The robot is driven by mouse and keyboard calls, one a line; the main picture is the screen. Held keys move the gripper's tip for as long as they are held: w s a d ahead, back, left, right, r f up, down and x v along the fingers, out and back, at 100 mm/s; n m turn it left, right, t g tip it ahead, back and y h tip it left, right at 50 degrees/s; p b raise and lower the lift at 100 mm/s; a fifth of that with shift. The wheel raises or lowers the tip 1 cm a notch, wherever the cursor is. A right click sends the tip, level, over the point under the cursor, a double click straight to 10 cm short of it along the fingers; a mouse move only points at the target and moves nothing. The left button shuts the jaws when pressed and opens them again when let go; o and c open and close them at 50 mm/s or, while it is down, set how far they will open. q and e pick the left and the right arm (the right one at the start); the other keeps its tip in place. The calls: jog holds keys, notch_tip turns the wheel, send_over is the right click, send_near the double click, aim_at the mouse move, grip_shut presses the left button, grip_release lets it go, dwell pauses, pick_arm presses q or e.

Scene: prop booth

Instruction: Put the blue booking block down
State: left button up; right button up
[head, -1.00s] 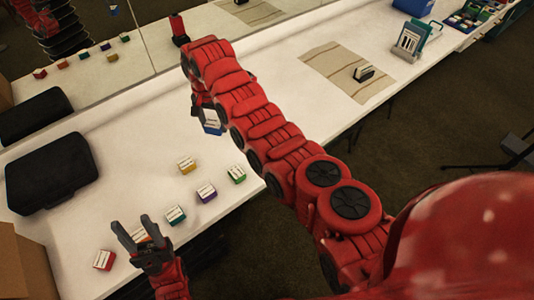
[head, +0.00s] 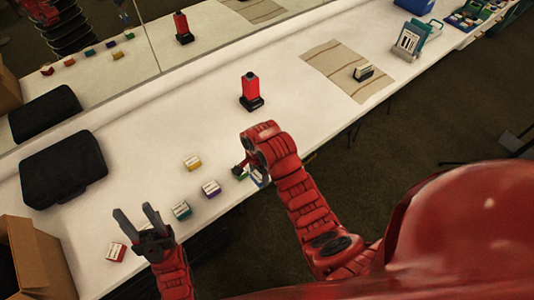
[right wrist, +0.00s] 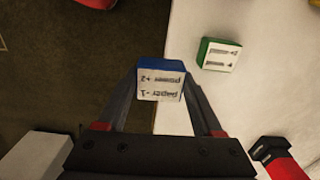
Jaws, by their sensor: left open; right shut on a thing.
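The blue booking block (right wrist: 161,82) is between the fingers of my right gripper (right wrist: 160,95), its printed white face toward the wrist camera. In the head view the blue block (head: 259,180) is mostly hidden by my right arm, at the table's front edge. The wrist view shows floor to its left and table to its right; its height above the table is unclear. A green block (right wrist: 220,54) lies apart to its right. My left gripper (head: 136,212) is open and empty, fingers pointing up-left, above the table's near left part.
A loose row on the white table holds a red block (head: 116,252), teal block (head: 181,210), purple block (head: 211,188) and, farther back, a yellow block (head: 193,163). A red upright device (head: 250,90) stands behind my right arm. Clear table lies between it and the yellow block.

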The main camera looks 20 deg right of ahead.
jog(key=w+d+b, duration=0.1)
jog(key=w+b, duration=0.1)
jog(key=b, duration=0.1)
jog(key=w+d+f+b, duration=0.1)
jog(key=w+d+b, duration=0.1)
jog(key=w+b, duration=0.1)
jog(key=w+d+f+b, duration=0.1)
jog(key=w+d+b, duration=0.1)
jog(key=b, duration=0.1)
jog(key=shift+w+f, duration=0.2)
jog(key=shift+f, duration=0.05)
jog(key=w, duration=0.1)
jog(key=w+p, duration=0.1)
jog(key=d, duration=0.1)
jog(key=shift+w+r, duration=0.35)
jog(key=shift+w, duration=0.05)
jog(key=shift+w+d+f+p, duration=0.1)
jog(key=shift+w+d+p, duration=0.1)
jog(key=shift+w, duration=0.3)
jog(key=shift+w+d+p, duration=0.15)
jog(key=shift+w+p, duration=0.05)
jog(key=shift+w, duration=0.25)
jog(key=shift+s+f, duration=0.1)
jog(key=shift+f, duration=0.2)
jog(key=shift+f+p, duration=0.5)
jog(key=shift+f, duration=0.95)
